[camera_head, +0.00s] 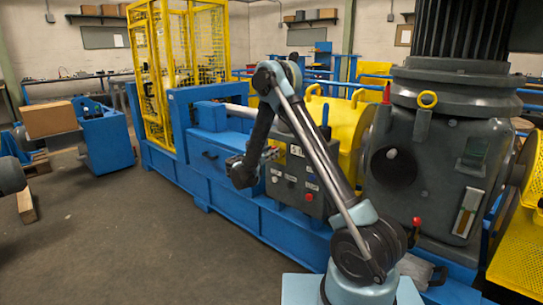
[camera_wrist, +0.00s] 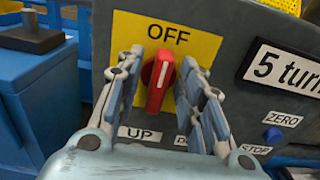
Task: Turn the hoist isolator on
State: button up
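The hoist isolator is a red rotary knob (camera_wrist: 158,82) on a yellow plate (camera_wrist: 205,48) in the wrist view. The word OFF stands above it, and a white mark on the knob points up toward OFF, tilted slightly right. My gripper (camera_wrist: 160,66) is open, with one finger on each side of the knob. Small gaps seem to show between fingers and knob; I cannot tell whether either touches. The fingers cover the plate's lower sides. In the head view my gripper (camera_head: 268,155) is at the upper left of the grey control box (camera_head: 290,185), and the knob is hidden.
The box carries UP, ZERO (camera_wrist: 283,118) and STOP (camera_wrist: 256,150) labels, a blue button (camera_wrist: 272,136) and a "5 turn" label (camera_wrist: 290,68). A red button (camera_head: 309,197) shows in the head view. Blue machine frame (camera_head: 240,190) lies below. Open floor (camera_head: 110,240) is at left.

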grip_shut()
jog(key=shift+m, duration=0.3)
jog(key=shift+s+d+f+m, duration=0.15)
jog(key=shift+f+m, duration=0.05)
jog(key=shift+m, duration=2.7)
jog(key=shift+s+d+f+m, duration=0.15)
jog(key=shift+d+f+m, duration=0.05)
jog(key=shift+m, duration=2.7)
jog(key=shift+s+d+f+m, duration=0.15)
jog(key=shift+f+m, duration=0.05)
jog(key=shift+m, duration=2.7)
grip_release()
jog(key=shift+w, duration=0.1)
